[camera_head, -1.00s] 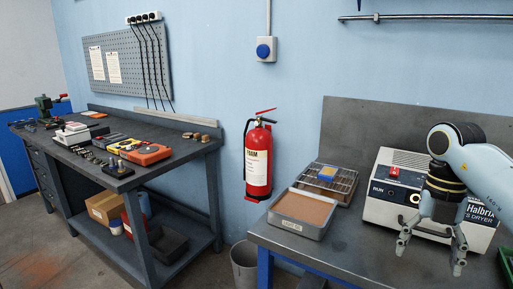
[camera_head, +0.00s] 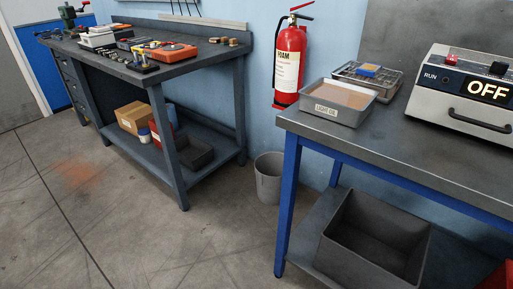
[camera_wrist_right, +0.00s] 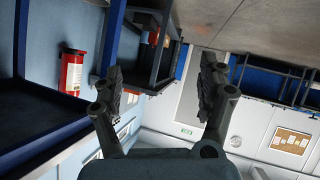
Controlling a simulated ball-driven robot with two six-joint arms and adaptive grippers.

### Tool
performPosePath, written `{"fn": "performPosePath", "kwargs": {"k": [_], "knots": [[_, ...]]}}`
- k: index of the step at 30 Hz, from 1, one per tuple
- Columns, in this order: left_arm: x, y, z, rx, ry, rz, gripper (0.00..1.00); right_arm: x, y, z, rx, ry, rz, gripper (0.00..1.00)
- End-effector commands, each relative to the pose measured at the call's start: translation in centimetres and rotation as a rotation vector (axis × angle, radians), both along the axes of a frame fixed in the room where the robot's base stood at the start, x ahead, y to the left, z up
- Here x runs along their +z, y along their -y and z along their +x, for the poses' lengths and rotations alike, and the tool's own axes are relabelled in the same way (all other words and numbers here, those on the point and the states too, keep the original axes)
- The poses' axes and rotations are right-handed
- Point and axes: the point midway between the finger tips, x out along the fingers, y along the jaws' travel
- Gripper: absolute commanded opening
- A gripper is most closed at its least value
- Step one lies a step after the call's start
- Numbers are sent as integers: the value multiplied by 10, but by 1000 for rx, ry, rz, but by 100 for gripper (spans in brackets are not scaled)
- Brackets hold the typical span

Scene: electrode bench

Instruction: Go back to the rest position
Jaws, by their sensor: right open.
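My right gripper (camera_wrist_right: 165,95) shows in the right wrist view with its two fingers spread apart and nothing between them. Neither gripper shows in the head view now. My left gripper is in no current frame.
The dryer (camera_head: 465,95) reading OFF, a tray labelled LIGHT OIL (camera_head: 338,104) and a wire rack with a blue sponge-like block (camera_head: 369,70) stand on the right bench. A grey bin (camera_head: 268,178) stands between the benches. The floor (camera_head: 70,215) in front is open.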

Motion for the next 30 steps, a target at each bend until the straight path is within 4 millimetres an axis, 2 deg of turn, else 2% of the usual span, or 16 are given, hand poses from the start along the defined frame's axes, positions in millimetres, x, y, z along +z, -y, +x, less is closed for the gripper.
{"fn": "performPosePath", "kwargs": {"k": [1, 3, 5, 6, 9, 12, 15, 18, 30], "knots": [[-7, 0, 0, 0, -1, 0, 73, -31, 15, -22, -121, -92, -12, 75], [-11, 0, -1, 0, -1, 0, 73, -65, 37, -57, -279, -225, -36, 75], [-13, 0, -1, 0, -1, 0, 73, -90, 53, -90, -399, -345, -60, 75], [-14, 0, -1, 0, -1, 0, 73, -105, 62, -113, -470, -426, -74, 75], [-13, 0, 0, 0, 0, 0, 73, -132, 77, -167, -622, -625, -104, 75], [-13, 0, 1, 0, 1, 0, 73, -146, 85, -212, -724, -801, -127, 75], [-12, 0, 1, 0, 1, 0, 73, -153, 86, -242, -771, -926, -144, 75], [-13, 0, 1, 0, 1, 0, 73, -154, 86, -254, -767, -984, -167, 75], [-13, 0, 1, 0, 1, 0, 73, -154, 86, -255, -765, -986, -169, 75]]}}
